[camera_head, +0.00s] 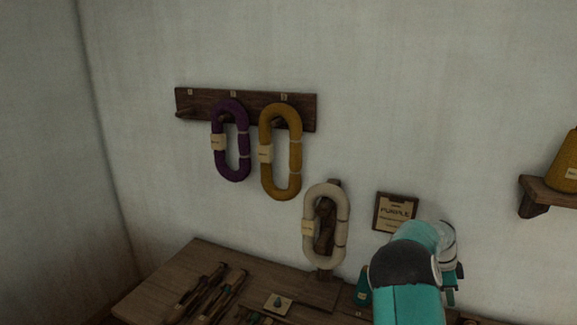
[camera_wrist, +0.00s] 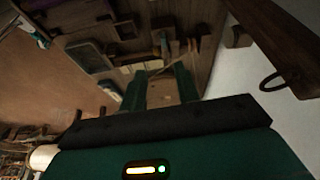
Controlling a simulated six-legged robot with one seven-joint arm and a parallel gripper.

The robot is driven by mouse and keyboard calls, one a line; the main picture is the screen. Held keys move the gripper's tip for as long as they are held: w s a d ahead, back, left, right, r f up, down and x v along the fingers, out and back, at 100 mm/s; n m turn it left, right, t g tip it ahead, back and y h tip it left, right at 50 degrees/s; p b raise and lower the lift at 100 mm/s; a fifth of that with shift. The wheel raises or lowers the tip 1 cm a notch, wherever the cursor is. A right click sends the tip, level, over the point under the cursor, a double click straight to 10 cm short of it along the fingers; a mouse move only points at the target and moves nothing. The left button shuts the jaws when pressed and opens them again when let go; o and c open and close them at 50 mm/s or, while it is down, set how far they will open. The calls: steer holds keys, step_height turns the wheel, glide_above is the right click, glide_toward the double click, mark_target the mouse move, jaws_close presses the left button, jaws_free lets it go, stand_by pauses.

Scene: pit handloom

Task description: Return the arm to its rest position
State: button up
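My teal and black arm (camera_head: 405,285) rises at the lower right of the head view, in front of the wall. Its far end is mostly hidden behind the arm itself. In the wrist view my gripper (camera_wrist: 160,85) shows two dark green fingers set apart, with nothing between them. Beyond the fingers lies a wooden surface with small items, seen at a tilt. The gripper touches nothing that I can see.
A wall rack (camera_head: 190,97) holds a purple skein (camera_head: 218,115) and a mustard skein (camera_head: 295,160). A cream skein (camera_head: 341,225) hangs on a stand over the wooden table (camera_head: 165,283). A "PURPLE" sign (camera_head: 397,212) is beside my arm. A shelf (camera_head: 545,192) with a yellow cone (camera_head: 566,160) juts out at right.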

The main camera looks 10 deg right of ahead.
steer(key=s+a+r+n+t+y, duration=0.2)
steer(key=s+a+r+n, duration=0.35)
steer(key=a+r, duration=0.55)
steer(key=s+a+r+n+t+y, duration=0.25)
steer(key=s+a+r+n, duration=0.3)
steer(key=a+r, duration=0.55)
steer(key=s+a+n+t, duration=0.3)
steer(key=s+a+n, duration=0.9)
steer(key=s+a, duration=0.4)
steer(key=shift+s+a+h, duration=0.3)
steer(key=shift+s+h, duration=0.15)
